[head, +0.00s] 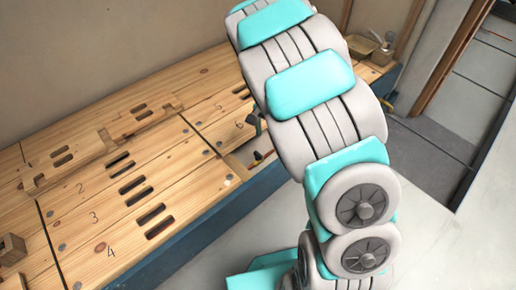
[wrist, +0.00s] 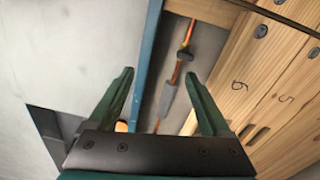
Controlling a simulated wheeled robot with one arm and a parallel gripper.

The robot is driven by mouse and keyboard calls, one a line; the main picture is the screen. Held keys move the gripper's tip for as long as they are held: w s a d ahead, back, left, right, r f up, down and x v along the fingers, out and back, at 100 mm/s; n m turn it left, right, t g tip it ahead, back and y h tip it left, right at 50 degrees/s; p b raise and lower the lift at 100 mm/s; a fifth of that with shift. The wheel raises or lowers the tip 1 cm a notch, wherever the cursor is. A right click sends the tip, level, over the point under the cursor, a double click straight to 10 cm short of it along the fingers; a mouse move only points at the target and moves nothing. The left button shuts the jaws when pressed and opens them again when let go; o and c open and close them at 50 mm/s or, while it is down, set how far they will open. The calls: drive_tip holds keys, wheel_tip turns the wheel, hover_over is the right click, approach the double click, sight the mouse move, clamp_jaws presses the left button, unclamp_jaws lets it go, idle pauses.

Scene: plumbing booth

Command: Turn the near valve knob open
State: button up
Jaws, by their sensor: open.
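My gripper (wrist: 158,73) shows in the wrist view with its two green fingers spread apart and nothing held between them. Beyond and between the fingers, a thin orange pipe with grey fittings (wrist: 168,98) lies in a recess beside the bench's blue edge. A small orange piece (wrist: 122,126) shows behind the left finger, mostly hidden. I cannot tell for sure which part is the near valve knob. In the head view my arm hides the gripper, and only small dark and reddish parts (head: 258,155) show in the recess.
The wooden bench (head: 75,212) has numbered panels with dark slots and a blue front side (head: 190,235). A small wooden block (head: 12,248) stands at its left end, and a small tray (head: 362,46) is at the far end. The pale floor in front of the bench looks clear.

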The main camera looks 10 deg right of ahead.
drive_tip(key=m+p, duration=0.1)
drive_tip(key=m, duration=0.1)
hover_over(258, 154)
wheel_tip(258, 154, down, 7)
drive_tip(key=shift+w+r, duration=0.1)
drive_tip(key=shift+f+b, duration=0.35)
drive_tip(key=shift+f, duration=3.7)
clamp_jaws()
